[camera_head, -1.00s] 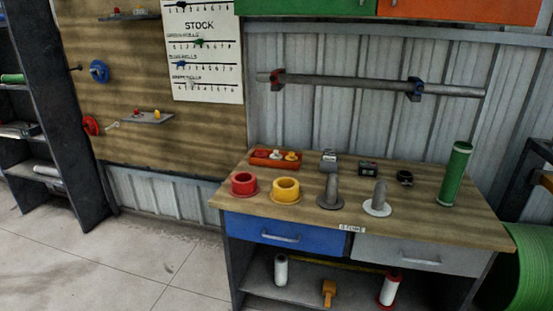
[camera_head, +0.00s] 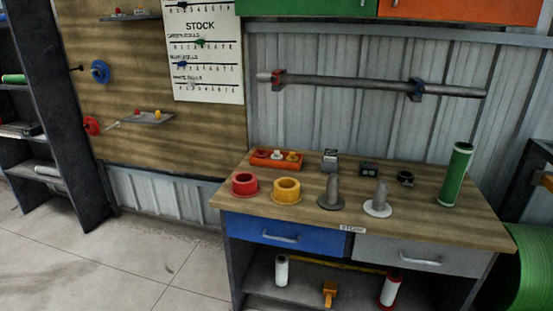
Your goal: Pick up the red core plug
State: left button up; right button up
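Two red things on the workbench could be the red core plug, and I cannot tell which is meant. One is a small red piece (camera_head: 263,154) at the left end of an orange tray (camera_head: 276,166), beside a white and a yellow piece. The other is a larger red flanged ring (camera_head: 245,184) near the bench's front left, left of a similar yellow ring (camera_head: 286,191). A red piece (camera_head: 137,112) also sits on a small wall shelf. Neither of my grippers is in view.
The wooden workbench (camera_head: 420,226) also bears two grey posts on round bases (camera_head: 332,192) (camera_head: 379,199), small dark devices and a tall green roll (camera_head: 456,174). A bar (camera_head: 350,83) runs along the wall above. The floor (camera_head: 110,262) left of the bench is clear.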

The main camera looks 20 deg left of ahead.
aim_at(262, 154)
jog(key=i+j+u, duration=0.1)
jog(key=i, duration=0.35)
jog(key=i+j, duration=0.25)
jog(key=i, duration=0.15)
jog(key=i+j+u, duration=0.15)
jog(key=i, duration=0.3)
